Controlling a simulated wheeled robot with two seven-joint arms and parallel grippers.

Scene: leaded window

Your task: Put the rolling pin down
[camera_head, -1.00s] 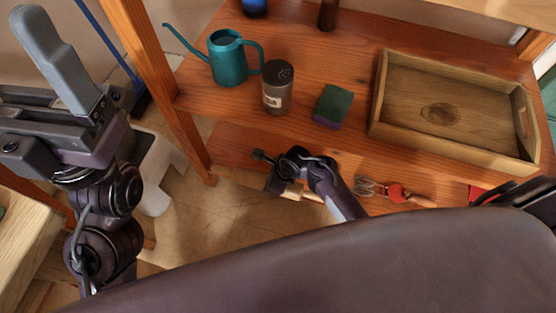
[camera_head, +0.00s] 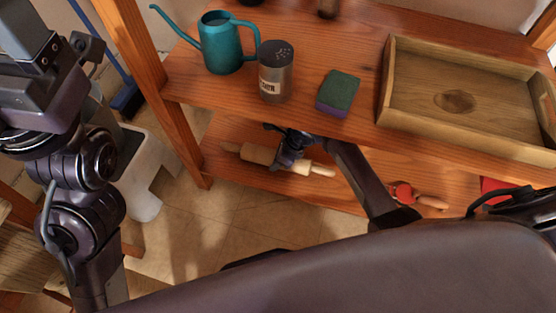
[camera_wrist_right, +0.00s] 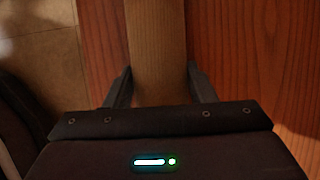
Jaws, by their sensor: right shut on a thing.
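The pale wooden rolling pin (camera_head: 258,154) lies lengthwise over the lower shelf (camera_head: 225,130), below the upper shelf's front edge. Its handles point left and right. My right gripper (camera_head: 291,150) is shut on its barrel, right of the middle. In the right wrist view the barrel (camera_wrist_right: 158,45) runs between the two fingers (camera_wrist_right: 160,88), with reddish shelf wood on both sides. I cannot tell whether the pin touches the shelf. My left gripper (camera_head: 25,30) is at the top left, cut off by the frame and away from the shelves.
The upper shelf holds a teal watering can (camera_head: 222,45), a shaker (camera_head: 275,72), a green and purple sponge (camera_head: 338,92) and a wooden tray (camera_head: 395,105). A red-and-wood utensil (camera_head: 415,196) lies on the lower shelf to the right. A wooden post (camera_head: 150,75) stands left.

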